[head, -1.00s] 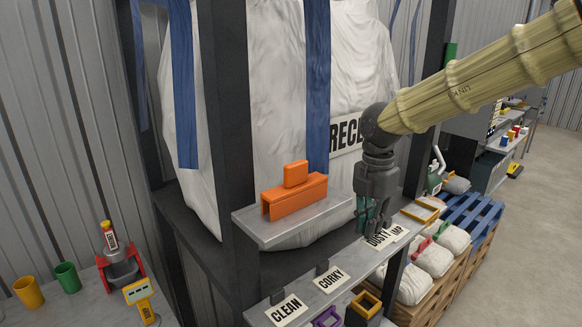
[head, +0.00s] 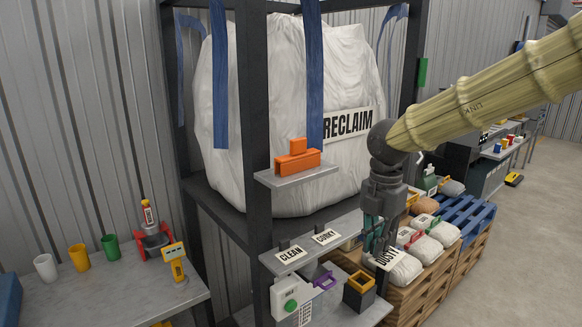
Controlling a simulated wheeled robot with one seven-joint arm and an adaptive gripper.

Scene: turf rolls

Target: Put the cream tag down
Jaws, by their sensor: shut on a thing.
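A cream tag (head: 389,259) with dark lettering that reads DUSTY, partly covered by a finger, is at the fingertips of my gripper (head: 374,248). My gripper points down and is shut on this tag, which is tilted. In the picture the tag overlaps the near white sack. I cannot tell the gap between them. Two similar cream tags, CLEAN (head: 291,254) and CORKY (head: 326,237), stand on the narrow grey shelf (head: 303,258). My gripper hides the right part of that shelf.
A smaller grey shelf (head: 298,175) above holds an orange block (head: 297,160). Sacks (head: 403,270) lie on a wooden pallet at right. A large white RECLAIM bag (head: 290,110) fills the frame behind.

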